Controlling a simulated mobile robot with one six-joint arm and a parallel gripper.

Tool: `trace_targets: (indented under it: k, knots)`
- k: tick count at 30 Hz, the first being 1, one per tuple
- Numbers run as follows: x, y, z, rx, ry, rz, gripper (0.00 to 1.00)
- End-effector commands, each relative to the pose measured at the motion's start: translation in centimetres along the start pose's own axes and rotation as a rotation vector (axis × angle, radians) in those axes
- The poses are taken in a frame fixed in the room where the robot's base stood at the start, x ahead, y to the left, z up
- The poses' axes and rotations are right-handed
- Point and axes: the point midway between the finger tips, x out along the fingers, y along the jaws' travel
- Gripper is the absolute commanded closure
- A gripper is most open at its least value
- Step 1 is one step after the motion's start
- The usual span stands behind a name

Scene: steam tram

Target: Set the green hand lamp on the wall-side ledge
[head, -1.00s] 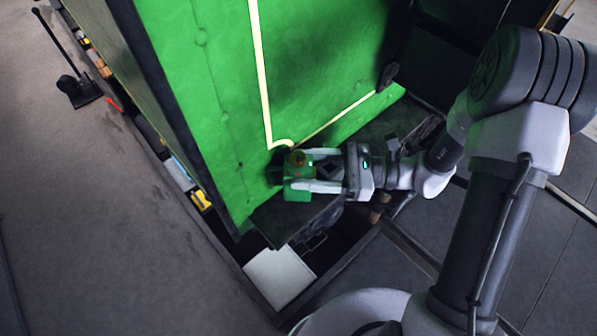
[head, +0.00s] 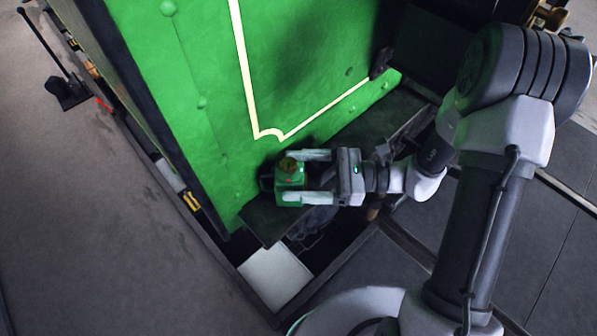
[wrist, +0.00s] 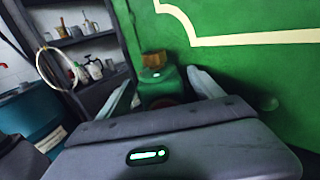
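The green hand lamp (head: 291,180) has a brass-coloured top and stands upright on the dark ledge (head: 262,222), close against the green wall panel (head: 200,70). It also shows in the wrist view (wrist: 158,88), straight ahead between the fingers. My gripper (head: 285,178) reaches in from the right with its two pale fingers on either side of the lamp. The wrist view shows the fingers spread, with a gap on both sides of the lamp. My gripper is open. The lamp's base is partly hidden by the near finger.
A white plate (head: 275,276) lies low in the dark gap below the ledge's end. The ledge runs clear to the right along the panel. A black upright tool (head: 68,92) stands on the grey floor at left. Shelves with jugs (wrist: 93,67) and a blue barrel (wrist: 32,110) show at left in the wrist view.

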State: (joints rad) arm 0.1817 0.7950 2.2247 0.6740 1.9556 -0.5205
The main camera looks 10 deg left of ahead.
Motion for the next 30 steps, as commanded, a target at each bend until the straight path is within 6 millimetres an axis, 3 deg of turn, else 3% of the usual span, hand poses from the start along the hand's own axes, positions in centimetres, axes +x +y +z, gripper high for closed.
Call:
trace_targets:
  k: [5,12,15,21,25,30]
  knots:
    - [-0.5,-0.1,0.5,0.000,0.000,-0.002,0.24]
    - [-5.8,-0.1,0.5,0.000,0.000,-0.004,0.24]
    - [-7.1,-0.1,0.5,-0.001,0.000,-0.002,0.24]
    - [-7.4,0.3,0.7,-0.014,0.017,0.016,0.24]
    - [-6.5,2.7,3.0,-0.139,0.179,0.149,0.24]
    - [-6.8,8.4,6.0,-0.476,0.628,0.407,0.24]
